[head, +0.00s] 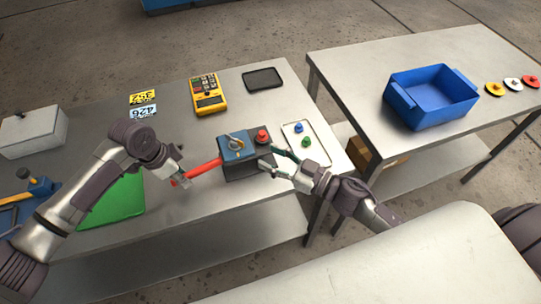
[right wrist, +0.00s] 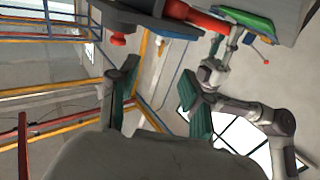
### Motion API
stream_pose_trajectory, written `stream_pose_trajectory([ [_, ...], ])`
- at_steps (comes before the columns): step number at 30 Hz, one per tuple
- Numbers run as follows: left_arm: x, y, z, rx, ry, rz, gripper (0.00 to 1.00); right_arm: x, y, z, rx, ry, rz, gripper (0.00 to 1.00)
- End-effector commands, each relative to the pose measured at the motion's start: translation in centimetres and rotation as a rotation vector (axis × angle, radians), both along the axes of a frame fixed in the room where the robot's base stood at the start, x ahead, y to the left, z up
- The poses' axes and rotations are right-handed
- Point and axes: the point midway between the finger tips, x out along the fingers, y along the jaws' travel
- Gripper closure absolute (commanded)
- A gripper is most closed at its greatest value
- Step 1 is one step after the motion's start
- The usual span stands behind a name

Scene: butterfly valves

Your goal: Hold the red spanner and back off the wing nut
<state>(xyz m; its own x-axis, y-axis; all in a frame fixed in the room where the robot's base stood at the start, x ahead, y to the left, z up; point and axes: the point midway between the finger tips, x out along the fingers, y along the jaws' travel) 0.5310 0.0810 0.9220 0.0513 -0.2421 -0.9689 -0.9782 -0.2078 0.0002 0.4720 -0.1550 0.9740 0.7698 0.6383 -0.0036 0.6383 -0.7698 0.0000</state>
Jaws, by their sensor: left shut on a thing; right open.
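The red spanner (head: 205,170) runs from my left gripper (head: 178,178) to the left side of a dark block with a blue top (head: 248,166). My left gripper is shut on the spanner's outer end. The brass-coloured wing nut (head: 236,143) sits on top of the block, towards its left; its exact turn is too small to tell. My right gripper (head: 268,156) is open and empty at the block's right front side, fingers pointing left. In the right wrist view its green-padded fingers (right wrist: 158,100) stand wide apart with nothing between them.
A red knob (head: 262,136) stands on the block's right part. A pale tray (head: 325,153) with blue and green knobs lies just right. A yellow meter (head: 207,95), black tray (head: 263,79) and green mat (head: 118,203) surround it. A blue crate (head: 432,112) stands on the other table.

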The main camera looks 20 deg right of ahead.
Motion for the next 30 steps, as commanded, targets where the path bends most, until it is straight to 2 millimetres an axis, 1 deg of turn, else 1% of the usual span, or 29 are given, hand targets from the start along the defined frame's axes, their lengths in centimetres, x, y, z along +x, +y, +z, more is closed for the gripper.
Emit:
stream_pose_trajectory([
  [2, 0.0, 0.0, 0.1, -0.001, -0.001, 0.000, 1.00, 0.1, 0.1, 0.1, 0.000, -0.001, 0.002, 0.50],
  [4, 0.0, 0.0, 0.1, -0.001, -0.001, 0.000, 1.00, 0.4, 0.5, 0.7, 0.000, -0.005, 0.008, 0.50],
  [5, 0.0, 0.0, 0.1, -0.001, -0.001, 0.000, 1.00, 0.7, 0.7, 1.2, 0.000, -0.009, 0.013, 0.50],
  [10, 0.0, 0.0, 0.1, -0.001, -0.001, 0.000, 1.00, 2.2, 3.1, 4.8, -0.012, -0.004, 0.055, 0.50],
  [12, 0.0, 0.0, 0.1, -0.001, -0.001, 0.000, 1.00, 2.4, 3.9, 5.9, -0.032, 0.023, 0.069, 0.50],
  [14, 0.0, 0.0, 0.0, -0.001, -0.001, 0.000, 1.00, 2.5, 4.2, 6.5, -0.058, 0.056, 0.071, 0.50],
  [17, 0.0, 0.0, 0.0, -0.001, -0.001, 0.000, 1.00, 2.2, 4.0, 6.5, -0.110, 0.124, 0.062, 0.50],
  [25, 0.0, 0.0, 0.0, -0.001, -0.001, 0.001, 1.00, 0.9, 1.2, 5.0, -0.231, 0.279, -0.005, 0.50],
  [28, 0.0, 0.0, 0.0, -0.001, -0.001, 0.000, 1.00, 0.9, 1.0, 4.6, -0.245, 0.298, -0.016, 0.50],
  [30, 0.0, 0.0, 0.0, -0.001, -0.001, 0.000, 1.00, 1.3, 1.2, 4.4, -0.246, 0.303, -0.019, 0.50],
])
